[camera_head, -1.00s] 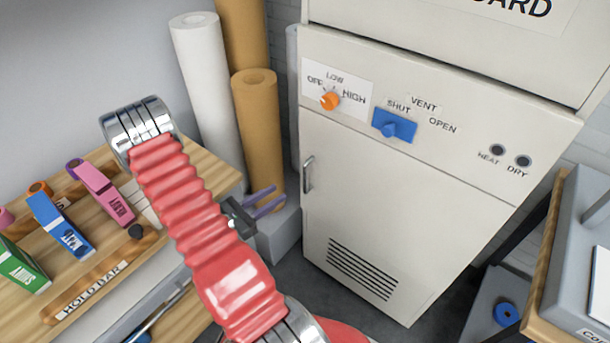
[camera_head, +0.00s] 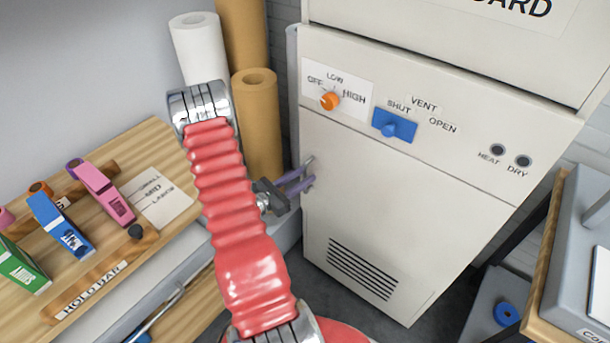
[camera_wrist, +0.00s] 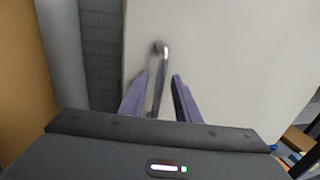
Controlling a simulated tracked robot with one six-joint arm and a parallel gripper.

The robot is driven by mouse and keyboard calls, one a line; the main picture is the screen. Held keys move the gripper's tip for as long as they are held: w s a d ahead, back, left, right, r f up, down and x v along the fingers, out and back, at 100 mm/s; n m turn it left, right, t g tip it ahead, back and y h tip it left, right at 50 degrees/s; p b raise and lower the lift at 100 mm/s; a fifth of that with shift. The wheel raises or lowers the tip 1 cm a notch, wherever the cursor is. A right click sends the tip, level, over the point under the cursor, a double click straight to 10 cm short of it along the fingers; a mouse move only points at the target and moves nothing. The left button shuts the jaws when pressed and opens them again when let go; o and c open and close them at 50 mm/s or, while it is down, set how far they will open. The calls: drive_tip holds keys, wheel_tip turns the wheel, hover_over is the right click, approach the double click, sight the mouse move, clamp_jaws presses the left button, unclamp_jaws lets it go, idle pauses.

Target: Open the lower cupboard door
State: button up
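The lower cupboard door (camera_head: 400,200) is a cream panel with a slotted vent near its bottom, and it looks shut. Its metal handle (camera_head: 309,161) is upright at the door's left edge, its lower part hidden behind my fingers. My gripper (camera_head: 308,174) has purple fingers and is at the handle. In the wrist view, the handle (camera_wrist: 160,65) runs down between the two fingers of my gripper (camera_wrist: 161,78). The fingers stand apart, with gaps visible on both sides of the handle; the left finger is closer to it.
Above the door are an orange knob (camera_head: 330,101) and a blue vent slider (camera_head: 394,125). A wooden bench (camera_head: 150,140) with coloured boxes is at left, paper rolls (camera_head: 257,120) stand behind my arm, and a grey unit (camera_head: 580,250) is at right. Floor shows before the door.

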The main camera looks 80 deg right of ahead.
drive_tip(key=shift+s+d, duration=0.35)
drive_tip(key=shift+d, duration=0.15)
drive_tip(key=shift+c, duration=0.2)
clamp_jaws()
drive_tip(key=shift+d, duration=0.1)
drive_tip(key=shift+a, duration=0.2)
